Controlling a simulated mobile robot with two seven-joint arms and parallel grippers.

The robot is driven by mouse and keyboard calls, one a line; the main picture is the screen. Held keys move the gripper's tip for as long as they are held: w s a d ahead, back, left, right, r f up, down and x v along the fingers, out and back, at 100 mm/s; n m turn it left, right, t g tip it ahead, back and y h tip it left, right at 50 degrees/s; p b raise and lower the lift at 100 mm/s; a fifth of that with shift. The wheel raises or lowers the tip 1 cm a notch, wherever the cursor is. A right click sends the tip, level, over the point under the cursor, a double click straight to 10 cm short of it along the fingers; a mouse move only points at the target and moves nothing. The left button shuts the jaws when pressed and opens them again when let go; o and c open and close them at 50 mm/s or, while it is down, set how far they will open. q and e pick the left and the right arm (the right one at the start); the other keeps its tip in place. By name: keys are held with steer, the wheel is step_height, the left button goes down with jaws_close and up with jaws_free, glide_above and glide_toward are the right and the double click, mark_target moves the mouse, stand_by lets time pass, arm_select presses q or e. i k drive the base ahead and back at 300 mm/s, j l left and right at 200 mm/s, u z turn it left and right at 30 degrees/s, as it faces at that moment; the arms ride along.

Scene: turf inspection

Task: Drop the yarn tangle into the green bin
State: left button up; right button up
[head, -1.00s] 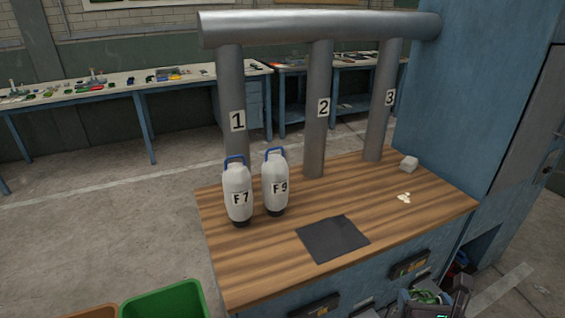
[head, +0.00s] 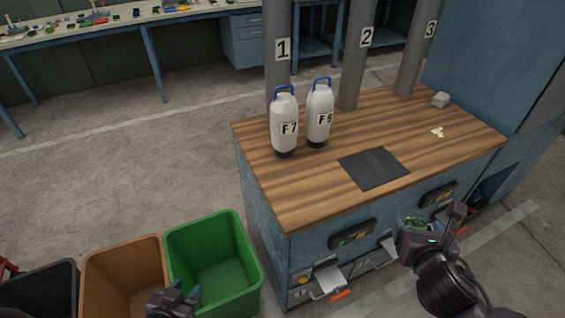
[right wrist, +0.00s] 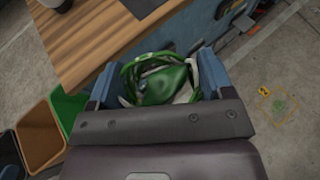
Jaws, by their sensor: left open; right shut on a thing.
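The yarn tangle (right wrist: 165,80), a bundle of green and white strands, is between the blue fingers of my right gripper (right wrist: 158,85) in the right wrist view. In the head view the tangle (head: 413,224) shows partly behind my right gripper, which is in front of the bench at the right. The green bin (head: 248,272) stands on the floor left of the bench and looks empty. It also shows in the right wrist view (right wrist: 68,110). My left gripper (head: 178,297) is open at the bottom edge, in front of the brown bin, only partly in view.
A brown bin (head: 93,268) and a black bin (head: 40,285) stand left of the green one. The wooden bench (head: 300,190) carries two white canisters, a dark mat and white bits. Open trays (head: 328,282) stick out of the bench front.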

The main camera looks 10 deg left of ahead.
mark_target(228, 288)
steer(key=k+j, duration=0.1)
steer(key=j, duration=0.4)
steer(key=k+j, duration=0.1)
steer(key=j, duration=0.85)
steer(key=k+j, duration=0.15)
steer(key=j, duration=0.3)
